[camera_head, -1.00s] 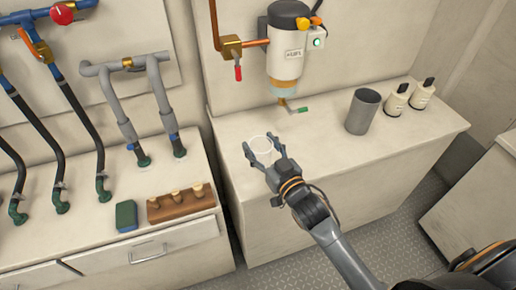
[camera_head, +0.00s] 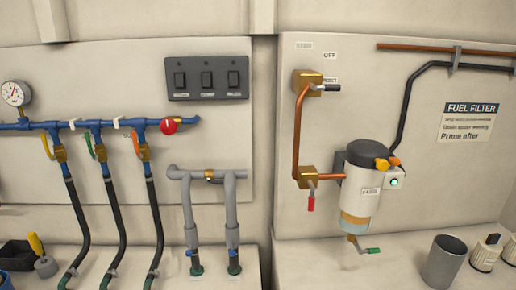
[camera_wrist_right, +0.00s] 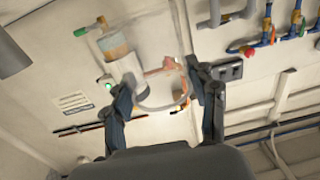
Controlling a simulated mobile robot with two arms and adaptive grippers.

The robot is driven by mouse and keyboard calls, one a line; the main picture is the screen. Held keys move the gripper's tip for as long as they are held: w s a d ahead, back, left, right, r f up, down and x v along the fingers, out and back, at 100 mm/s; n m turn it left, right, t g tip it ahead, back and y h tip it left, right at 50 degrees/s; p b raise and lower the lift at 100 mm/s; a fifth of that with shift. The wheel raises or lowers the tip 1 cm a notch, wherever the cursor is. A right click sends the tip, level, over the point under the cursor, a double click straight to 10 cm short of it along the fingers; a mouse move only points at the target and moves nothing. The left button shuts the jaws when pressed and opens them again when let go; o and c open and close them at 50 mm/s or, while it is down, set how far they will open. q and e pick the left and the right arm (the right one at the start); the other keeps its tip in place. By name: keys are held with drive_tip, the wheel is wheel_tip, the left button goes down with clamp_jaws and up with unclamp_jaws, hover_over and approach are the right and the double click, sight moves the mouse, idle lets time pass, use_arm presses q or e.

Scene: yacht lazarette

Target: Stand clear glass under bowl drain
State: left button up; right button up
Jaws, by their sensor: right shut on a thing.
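The fuel filter (camera_head: 362,190) hangs on the wall at right in the head view, with a clear amber-tinted bowl (camera_head: 354,224) at its bottom. The bowl drain (camera_head: 356,244) under it has a green-tipped lever (camera_head: 373,250). In the right wrist view the filter (camera_wrist_right: 124,65) appears inverted, seen past the glass. My right gripper (camera_wrist_right: 161,92) is shut on the clear glass (camera_wrist_right: 158,98), its fingers on either side. My left gripper is not in view.
A grey metal cup (camera_head: 444,263) and two cream bottles (camera_head: 486,253) stand on the counter right of the filter. A red-handled valve (camera_head: 310,192) is left of the filter. Hoses, pipes and a switch panel (camera_head: 207,79) line the left wall.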

drive_tip(key=s, duration=0.1)
drive_tip(key=s+d+h, duration=0.1)
drive_tip(key=s+f, duration=0.1)
drive_tip(key=shift+s+d+m+h, duration=0.25)
drive_tip(key=shift+d+m+h, duration=0.05)
drive_tip(key=shift+d+m, duration=0.1)
drive_tip(key=w+a+r+n+y, duration=0.2)
drive_tip(key=w+a+y, duration=0.1)
drive_tip(key=w, duration=0.4)
drive_tip(key=shift+w+a+r, duration=0.15)
drive_tip(key=shift+w+r, duration=0.1)
drive_tip(key=shift+w, duration=0.05)
